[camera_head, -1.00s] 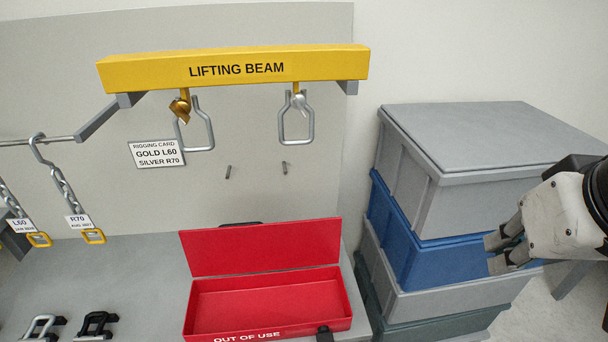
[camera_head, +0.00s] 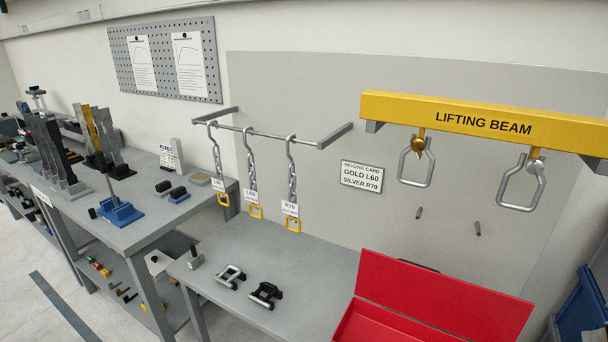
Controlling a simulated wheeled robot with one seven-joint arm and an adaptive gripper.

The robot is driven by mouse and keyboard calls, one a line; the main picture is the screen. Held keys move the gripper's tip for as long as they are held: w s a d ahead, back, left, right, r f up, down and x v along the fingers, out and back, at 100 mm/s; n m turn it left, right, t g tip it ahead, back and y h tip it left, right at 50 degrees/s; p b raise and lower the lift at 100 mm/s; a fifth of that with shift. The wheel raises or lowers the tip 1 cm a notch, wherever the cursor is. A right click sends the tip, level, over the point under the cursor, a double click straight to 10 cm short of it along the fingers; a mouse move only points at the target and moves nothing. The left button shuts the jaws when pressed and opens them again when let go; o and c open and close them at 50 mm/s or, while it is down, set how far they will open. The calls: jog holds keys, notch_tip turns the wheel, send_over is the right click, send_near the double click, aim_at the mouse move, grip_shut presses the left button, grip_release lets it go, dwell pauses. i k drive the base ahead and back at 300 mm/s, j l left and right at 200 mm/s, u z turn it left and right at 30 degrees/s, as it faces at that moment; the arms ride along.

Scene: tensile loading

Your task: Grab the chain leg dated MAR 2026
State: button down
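Three chain legs hang by hooks from a grey rail (camera_head: 262,134) on the back panel. The left chain leg (camera_head: 217,160) has a white tag that seems to start with L. The middle chain leg (camera_head: 251,172) is tagged L60, and the right chain leg (camera_head: 291,182) is tagged R70. Each ends in a yellow link below its tag. The small date lines on the tags are too small to read for certain, so I cannot tell which says MAR 2026. My gripper is out of view.
A yellow lifting beam (camera_head: 485,122) with two hanging grey links is at right, beside a rigging card (camera_head: 361,177) reading GOLD L60, SILVER R70. Silver (camera_head: 230,277) and black (camera_head: 265,295) shackles lie on the grey bench (camera_head: 300,255). An open red box (camera_head: 440,300) is at front right.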

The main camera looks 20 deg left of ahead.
aim_at(218, 184)
jog(key=u, duration=1.4)
jog(key=i+j+z, duration=0.1)
jog(key=i+j, duration=0.45)
jog(key=i+j+z, duration=0.15)
jog(key=i+j, duration=0.4)
jog(key=i+j+z, duration=0.1)
jog(key=i+j, duration=0.4)
jog(key=j, duration=0.2)
